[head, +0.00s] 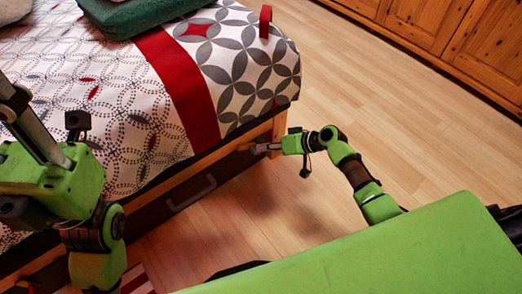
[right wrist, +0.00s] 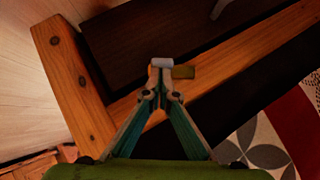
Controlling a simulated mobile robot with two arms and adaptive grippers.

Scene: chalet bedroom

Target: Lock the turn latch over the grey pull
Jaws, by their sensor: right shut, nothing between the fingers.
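The grey pull (head: 193,193) is a bar handle on the dark drawer front under the bed; part of it shows at the top of the right wrist view (right wrist: 218,9). In the right wrist view, a small olive-brown bar (right wrist: 184,72), seemingly the turn latch, sits by the wooden rail above the drawer. A pale grey piece (right wrist: 162,62) is beside it; I cannot tell whether it belongs to the latch. My right gripper (head: 258,148) is shut and empty, its tips (right wrist: 160,88) at the latch, partly hiding it. My left gripper (head: 12,98) is at the far left, its jaw state unclear.
The bed (head: 125,90) with its patterned cover fills the upper left. A wooden corner post (right wrist: 72,85) stands close to my right gripper. The wooden floor (head: 360,100) is open between the bed and the pine cabinet (head: 440,25).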

